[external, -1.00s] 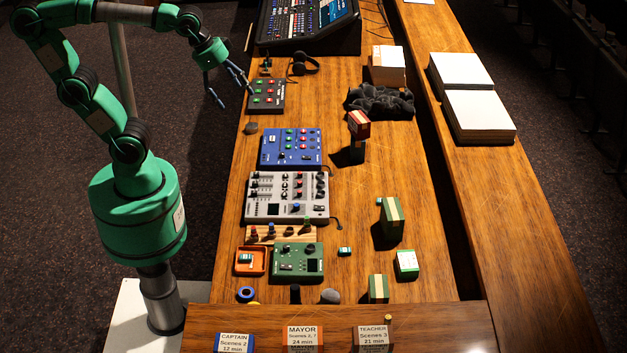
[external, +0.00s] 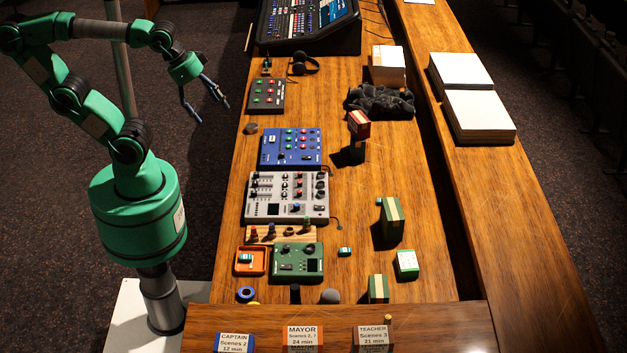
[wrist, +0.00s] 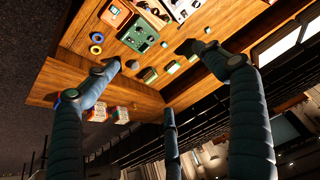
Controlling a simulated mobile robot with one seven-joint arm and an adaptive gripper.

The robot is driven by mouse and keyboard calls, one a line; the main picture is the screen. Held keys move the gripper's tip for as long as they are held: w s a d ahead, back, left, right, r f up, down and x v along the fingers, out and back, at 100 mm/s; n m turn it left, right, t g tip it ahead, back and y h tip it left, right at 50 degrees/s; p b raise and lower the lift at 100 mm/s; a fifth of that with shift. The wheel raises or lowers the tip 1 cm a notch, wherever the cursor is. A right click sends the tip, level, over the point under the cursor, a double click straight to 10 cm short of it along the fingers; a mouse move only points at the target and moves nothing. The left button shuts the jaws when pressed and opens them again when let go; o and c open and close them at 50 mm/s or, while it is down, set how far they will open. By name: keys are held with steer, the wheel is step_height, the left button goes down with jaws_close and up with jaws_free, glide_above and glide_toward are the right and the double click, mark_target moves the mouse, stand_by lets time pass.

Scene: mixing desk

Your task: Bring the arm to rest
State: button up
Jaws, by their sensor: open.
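My gripper (external: 213,112) is open and empty in the external view. It hangs over the dark floor beside the desk's left edge, left of the dark button box (external: 267,95), touching nothing. My green arm is bent back over its base. In the wrist view, the spread dark fingers of the gripper (wrist: 152,58) show with nothing between them. The wooden desk (external: 357,215) shows beyond the fingers there.
Along the desk's left side lie a blue panel (external: 291,146), a grey mixer (external: 288,197), a green box (external: 297,263) and an orange tray (external: 239,269). A large console (external: 310,26) stands at the back. The floor around the gripper is clear.

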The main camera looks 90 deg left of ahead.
step_height(320, 180, down, 11)
steer(key=b, duration=1)
steer(key=shift+r, duration=0.2)
